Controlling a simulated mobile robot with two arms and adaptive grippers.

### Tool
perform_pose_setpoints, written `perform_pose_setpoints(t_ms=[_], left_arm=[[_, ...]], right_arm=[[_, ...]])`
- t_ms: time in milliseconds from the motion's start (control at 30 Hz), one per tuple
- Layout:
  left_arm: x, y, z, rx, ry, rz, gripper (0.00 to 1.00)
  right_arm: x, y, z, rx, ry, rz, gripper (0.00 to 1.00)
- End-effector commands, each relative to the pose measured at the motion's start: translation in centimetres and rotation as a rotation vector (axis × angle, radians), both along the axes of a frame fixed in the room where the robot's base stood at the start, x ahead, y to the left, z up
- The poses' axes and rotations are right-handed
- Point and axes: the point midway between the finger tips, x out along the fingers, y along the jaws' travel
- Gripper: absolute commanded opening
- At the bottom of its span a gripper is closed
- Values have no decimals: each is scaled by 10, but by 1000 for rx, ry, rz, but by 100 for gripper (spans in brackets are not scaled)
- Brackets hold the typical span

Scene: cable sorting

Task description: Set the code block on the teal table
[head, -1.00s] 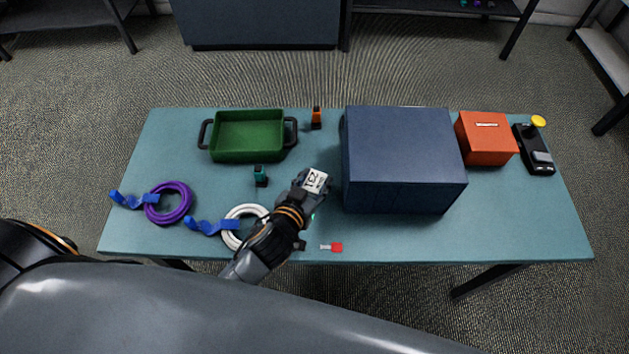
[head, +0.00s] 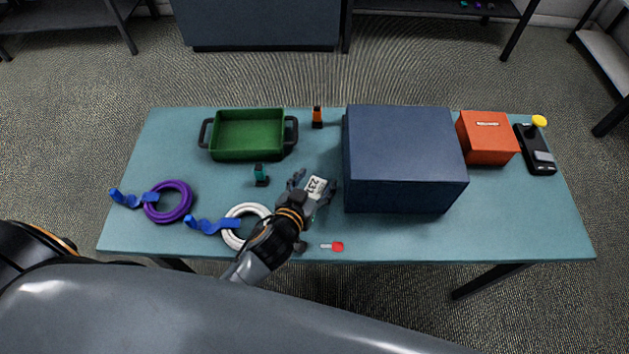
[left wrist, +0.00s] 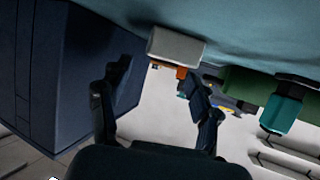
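The code block (head: 316,185), white with "231"-like dark digits on top, rests on the teal table (head: 400,235) just left of the large dark blue box. My left gripper (head: 314,189) is open, its fingers spread either side of the block. In the left wrist view, the block (left wrist: 177,46) shows as a pale grey piece against the table (left wrist: 240,30), beyond the open, empty fingers (left wrist: 155,95). No finger visibly touches it. My right gripper is not in view.
The dark blue box (head: 405,160) stands close on the right. A teal-topped piece (head: 260,175), white cable coil (head: 230,238) and red connector (head: 337,246) lie nearby. The green tray (head: 247,155) is behind left; the purple coil (head: 148,207) is far left.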

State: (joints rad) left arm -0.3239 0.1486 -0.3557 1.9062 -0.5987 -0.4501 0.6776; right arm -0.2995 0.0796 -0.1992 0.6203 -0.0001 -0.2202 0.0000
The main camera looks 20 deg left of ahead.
Motion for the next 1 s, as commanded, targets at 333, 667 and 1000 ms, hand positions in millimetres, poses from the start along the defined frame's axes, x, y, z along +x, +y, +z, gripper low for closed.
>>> perform_pose_setpoints(t_ms=[333,667,1000], left_arm=[[-6,0,-8,7,25,-3,64],[-50,4,18,2,23,0,64],[-101,10,43,3,16,0,64]], right_arm=[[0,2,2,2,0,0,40],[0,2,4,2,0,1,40],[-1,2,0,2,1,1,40]])
